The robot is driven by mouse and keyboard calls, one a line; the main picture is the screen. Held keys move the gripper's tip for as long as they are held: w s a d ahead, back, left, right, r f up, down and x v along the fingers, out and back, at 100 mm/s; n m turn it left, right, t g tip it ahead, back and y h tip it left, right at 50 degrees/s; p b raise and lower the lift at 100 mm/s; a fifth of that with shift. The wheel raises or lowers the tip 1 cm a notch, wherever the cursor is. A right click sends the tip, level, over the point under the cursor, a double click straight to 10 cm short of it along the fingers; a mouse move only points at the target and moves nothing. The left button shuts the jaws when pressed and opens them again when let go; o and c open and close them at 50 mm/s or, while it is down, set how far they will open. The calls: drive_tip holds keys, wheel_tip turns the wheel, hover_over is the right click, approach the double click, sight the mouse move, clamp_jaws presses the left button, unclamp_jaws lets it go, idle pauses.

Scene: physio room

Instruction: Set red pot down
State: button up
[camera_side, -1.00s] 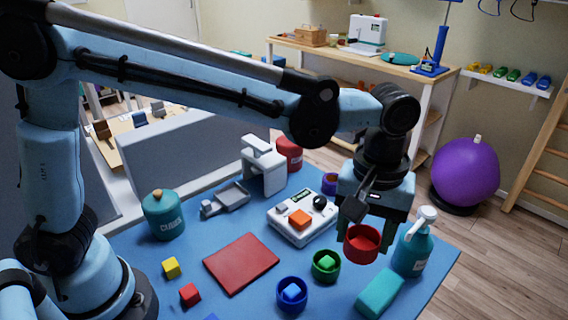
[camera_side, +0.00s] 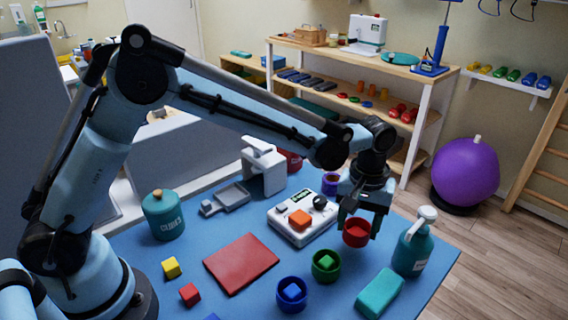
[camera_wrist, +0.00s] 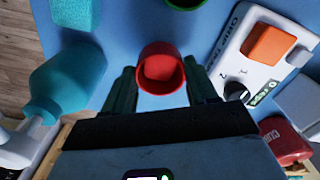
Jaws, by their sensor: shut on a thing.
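The red pot (camera_side: 357,233) is a small round open cup, and it also shows in the wrist view (camera_wrist: 160,68). My gripper (camera_side: 358,226) is shut on it, with a dark green finger on either side of the pot; the gripper also shows in the wrist view (camera_wrist: 162,90). The pot looks upright, between the white device and the teal bottle in the side view. Whether its base touches the blue table (camera_side: 225,312) is hard to tell.
A teal pump bottle (camera_side: 411,249) stands close to the right, with a teal block (camera_side: 380,293) before it. A green pot (camera_side: 326,265), a blue pot (camera_side: 292,293) and a white device with an orange cube (camera_side: 300,220) are to the left. A purple pot (camera_side: 331,183) is behind.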

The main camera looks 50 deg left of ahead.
drive_tip(key=shift+f, duration=1.1)
drive_tip(key=shift+f, duration=0.15)
drive_tip(key=o, duration=1.1)
wheel_tip(320, 180, up, 12)
drive_tip(key=f, duration=0.1)
drive_tip(key=s+a+r+m+t, duration=0.25)
drive_tip(key=s+a+r, duration=0.3)
drive_tip(key=a, duration=0.45)
drive_tip(key=shift+s+a+f+m+t, duration=0.45)
drive_tip(key=shift+s+a+f+t, duration=0.35)
drive_tip(key=shift+s+a, duration=0.65)
drive_tip(key=shift+s+a+f+m+t, duration=0.45)
drive_tip(key=shift+s+a+f+t, duration=0.45)
drive_tip(key=shift+s, duration=0.8)
drive_tip(key=shift+s+a+f+m+t, duration=0.45)
drive_tip(key=shift+s+a+f+t, duration=0.15)
drive_tip(key=shift+s+a, duration=0.9)
